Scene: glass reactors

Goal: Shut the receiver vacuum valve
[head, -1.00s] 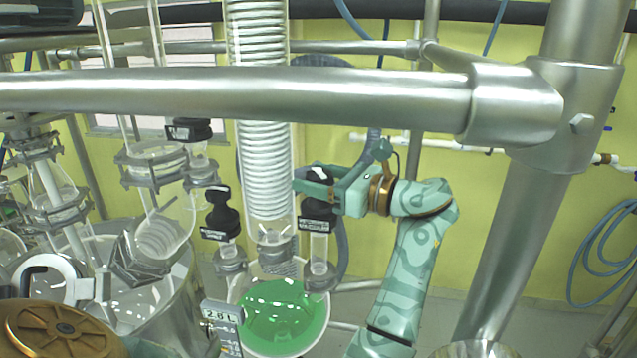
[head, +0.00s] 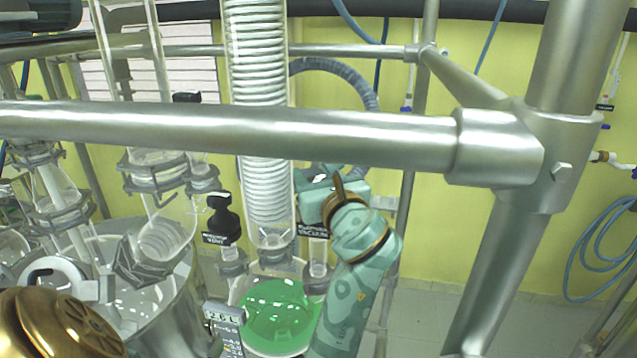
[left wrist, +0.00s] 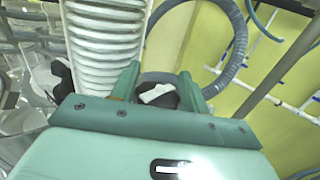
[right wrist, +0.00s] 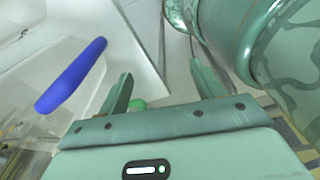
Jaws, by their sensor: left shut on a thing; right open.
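The receiver vacuum valve, marked by its black label (head: 313,231), stands above a glass neck right of the coiled condenser in the head view. My left gripper (head: 312,186) is at its top, and my wrist hides most of the knob. In the left wrist view, the black knob with a white marking (left wrist: 158,96) sits between the fingers of my left gripper (left wrist: 160,82), which is shut on it. My right gripper (right wrist: 160,84) is open, with nothing held between its fingertips.
The black receiver vent valve (head: 221,215) stands left of the condenser (head: 268,195). A flask of green liquid (head: 280,315) is below. A steel rail (head: 250,130) crosses in front. A blue handle-like piece (right wrist: 72,75) is left of my right gripper.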

